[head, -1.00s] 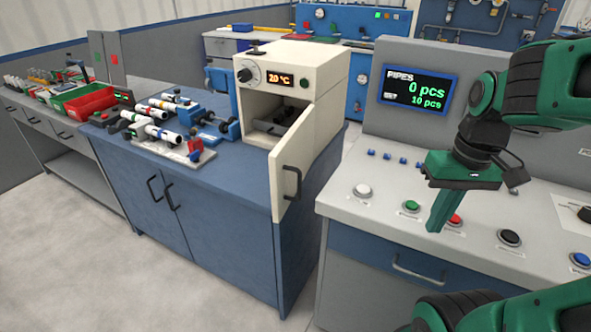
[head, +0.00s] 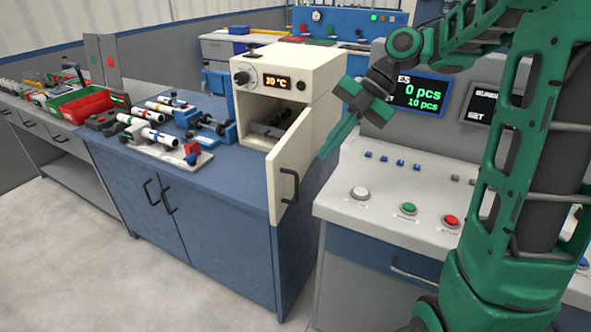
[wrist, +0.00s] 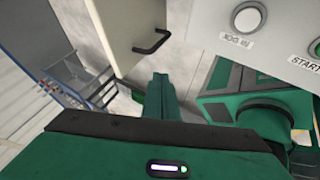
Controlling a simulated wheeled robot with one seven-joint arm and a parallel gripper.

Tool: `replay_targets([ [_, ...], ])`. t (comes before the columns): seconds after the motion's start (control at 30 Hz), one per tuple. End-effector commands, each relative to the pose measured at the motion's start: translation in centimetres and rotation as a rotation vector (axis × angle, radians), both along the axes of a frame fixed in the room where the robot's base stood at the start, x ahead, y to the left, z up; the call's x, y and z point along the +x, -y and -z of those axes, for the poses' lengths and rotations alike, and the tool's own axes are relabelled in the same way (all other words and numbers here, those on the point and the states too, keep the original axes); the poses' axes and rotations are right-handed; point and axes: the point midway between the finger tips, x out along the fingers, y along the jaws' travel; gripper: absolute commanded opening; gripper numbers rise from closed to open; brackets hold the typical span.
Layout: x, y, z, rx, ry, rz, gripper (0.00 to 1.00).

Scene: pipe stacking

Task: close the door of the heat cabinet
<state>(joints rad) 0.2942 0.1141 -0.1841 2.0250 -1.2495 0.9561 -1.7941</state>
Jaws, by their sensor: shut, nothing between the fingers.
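The heat cabinet (head: 312,68) is a cream box on the blue bench, with a 20 °C display. Its door (head: 291,165) stands open, swung out toward the front, with a dark handle on its face. The door and handle also show in the wrist view (wrist: 122,35), at the upper left. My gripper (head: 324,155) is green and shut, with nothing held. In the head view it appears just right of the door's upper part; I see no clear contact. In the wrist view its fingers (wrist: 160,88) point toward the area below the handle.
A control console (head: 385,215) with buttons stands to the right of the cabinet. A pipe fixture with white pipes (head: 152,132) sits left of the cabinet, and a red bin (head: 82,107) stands farther left. The floor in front of the bench is clear.

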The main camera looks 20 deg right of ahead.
Motion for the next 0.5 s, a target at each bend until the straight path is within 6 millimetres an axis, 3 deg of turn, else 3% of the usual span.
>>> replay_targets([
  [0.17, -0.1, -1.1, 1.4, 0.003, -0.001, -0.003, 0.0],
  [0.5, -0.3, -4.9, 6.5, 0.001, -0.005, -0.001, 0.0],
])
